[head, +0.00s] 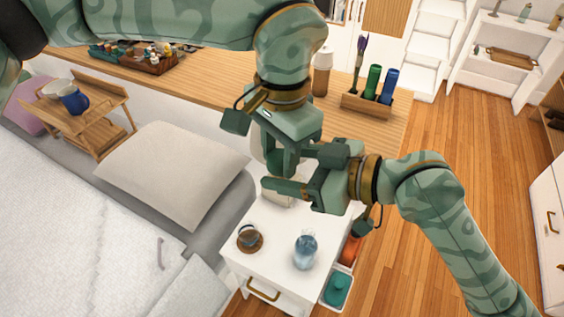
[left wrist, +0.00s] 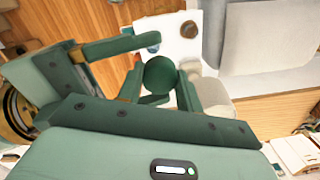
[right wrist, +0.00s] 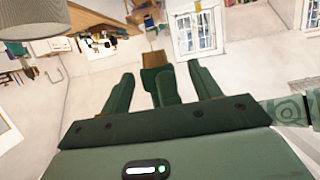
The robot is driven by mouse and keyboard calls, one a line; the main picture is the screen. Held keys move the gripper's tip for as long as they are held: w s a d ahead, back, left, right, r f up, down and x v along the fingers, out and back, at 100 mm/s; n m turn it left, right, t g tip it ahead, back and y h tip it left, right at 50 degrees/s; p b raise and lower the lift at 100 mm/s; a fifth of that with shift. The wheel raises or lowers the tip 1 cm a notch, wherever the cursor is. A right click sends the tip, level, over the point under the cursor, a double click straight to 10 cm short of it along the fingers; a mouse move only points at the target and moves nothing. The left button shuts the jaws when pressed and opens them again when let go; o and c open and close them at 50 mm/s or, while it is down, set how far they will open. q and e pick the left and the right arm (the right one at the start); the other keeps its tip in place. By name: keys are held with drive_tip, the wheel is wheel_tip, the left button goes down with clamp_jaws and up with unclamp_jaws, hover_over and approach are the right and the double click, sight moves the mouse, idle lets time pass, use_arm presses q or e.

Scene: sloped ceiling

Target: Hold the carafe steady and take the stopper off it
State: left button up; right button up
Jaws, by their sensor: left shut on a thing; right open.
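A clear bluish glass vessel (head: 305,252), apparently the carafe, stands upright on the white bedside table (head: 278,232). No stopper shows on its top. My left gripper (head: 284,168) points down above the table's far side. In the left wrist view it is shut on a round dark green knob (left wrist: 160,74), apparently the stopper, apart from the carafe. My right gripper (head: 287,172) reaches in from the right, close beside the left one. Its fingers are spread in the right wrist view (right wrist: 162,80), with a green shape between or beyond them that I cannot identify.
A dark cup on a saucer (head: 250,240) stands left of the carafe. A pale rounded object (left wrist: 213,93) is partly hidden behind my grippers. A bed with a cushion (head: 172,172) lies left. A wooden counter (head: 210,92) runs behind, holding a bottle (head: 321,74).

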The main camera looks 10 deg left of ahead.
drive_tip(key=shift+x, duration=0.85)
drive_tip(key=c, duration=1)
use_arm(q)
drive_tip(key=o, duration=1.1)
drive_tip(key=shift+w, duration=0.1)
use_arm(e)
drive_tip(key=shift+s, duration=0.1)
